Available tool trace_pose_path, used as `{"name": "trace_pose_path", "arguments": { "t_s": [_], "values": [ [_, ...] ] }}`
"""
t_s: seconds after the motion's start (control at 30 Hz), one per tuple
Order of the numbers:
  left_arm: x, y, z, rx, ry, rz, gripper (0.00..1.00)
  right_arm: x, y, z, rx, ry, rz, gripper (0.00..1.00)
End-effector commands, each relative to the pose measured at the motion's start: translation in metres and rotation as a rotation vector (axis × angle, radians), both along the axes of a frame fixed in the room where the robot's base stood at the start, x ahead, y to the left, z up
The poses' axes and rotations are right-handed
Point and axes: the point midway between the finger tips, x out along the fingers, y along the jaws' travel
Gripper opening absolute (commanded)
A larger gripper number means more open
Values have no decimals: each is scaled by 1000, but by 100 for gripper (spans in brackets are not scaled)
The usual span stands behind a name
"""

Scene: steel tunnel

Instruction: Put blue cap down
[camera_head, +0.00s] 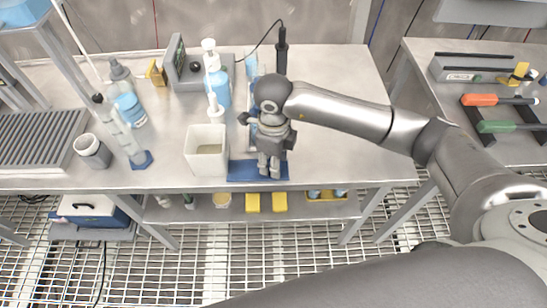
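I cannot make out a blue cap in the head view; if it is at my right gripper, the gripper hides it. My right gripper (269,172) points down over a blue mat (238,172) near the front edge of the bench. Its fingertips are close together and low over the mat. I cannot tell whether they hold anything or touch the mat. My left gripper is not in view.
A white open bin (207,148) stands just left of the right gripper. Behind it are a blue pump bottle (218,90) and a grey instrument (188,75). A tall cylinder (124,138) and a wash bottle (130,108) stand farther left. The bench's right part is clear.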

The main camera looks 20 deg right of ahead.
Motion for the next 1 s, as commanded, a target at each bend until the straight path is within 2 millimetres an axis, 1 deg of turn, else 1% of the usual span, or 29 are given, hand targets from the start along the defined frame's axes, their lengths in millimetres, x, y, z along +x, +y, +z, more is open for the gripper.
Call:
{"name": "trace_pose_path", "arguments": {
  "t_s": [0.13, 0.17, 0.3, 0.6, 0.7, 0.77, 0.87, 1.0],
  "values": [
    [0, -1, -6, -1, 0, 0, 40, 0, 0, -5, 0, 0, 0, 26],
    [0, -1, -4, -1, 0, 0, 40, 0, 0, -3, 0, 0, 0, 43],
    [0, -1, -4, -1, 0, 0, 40, 0, 0, -3, 0, 0, 0, 60],
    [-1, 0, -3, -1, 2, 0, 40, 0, 0, -2, 0, 0, -1, 60],
    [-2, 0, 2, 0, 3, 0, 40, 0, 0, 2, 0, 0, -1, 60],
    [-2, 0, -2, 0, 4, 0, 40, 1, 0, 7, 2, -3, 0, 60],
    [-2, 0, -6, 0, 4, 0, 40, 1, 0, 25, 2, -5, 0, 60],
    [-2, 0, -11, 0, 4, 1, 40, 1, 1, 56, 1, -6, 0, 60]
  ]
}}
